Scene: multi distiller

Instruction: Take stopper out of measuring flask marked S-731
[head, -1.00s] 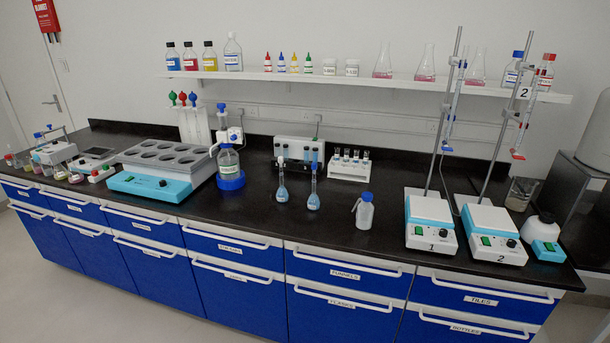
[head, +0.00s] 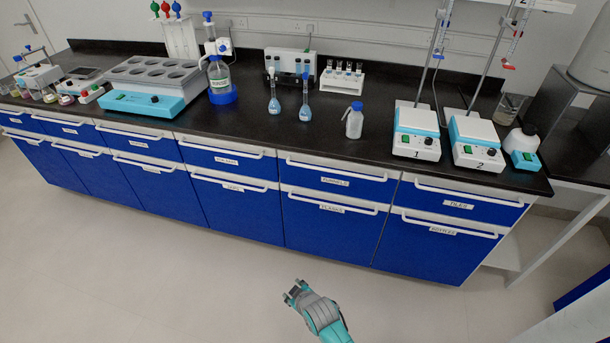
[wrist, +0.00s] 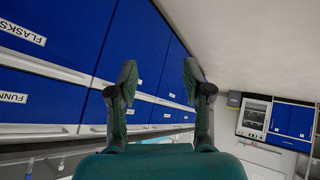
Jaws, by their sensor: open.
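Two measuring flasks with blue liquid stand side by side on the black bench in the head view. The left flask (head: 274,104) has a pale stopper (head: 271,72). The right flask (head: 305,111) has a blue stopper (head: 305,76). Their marks are too small to read, so I cannot tell which is S-731. My gripper (head: 294,291) is in front of the bench, low over the floor and well apart from the flasks. In the wrist view my gripper (wrist: 160,85) is open and empty, with drawer fronts beyond its fingers.
A wash bottle (head: 354,122) stands right of the flasks. A rack with vials (head: 341,80) is behind them. A blue-based bottle (head: 220,85) is to the left, and two stirrers (head: 416,147) are to the right. Blue drawers (head: 240,205) with white handles front the bench.

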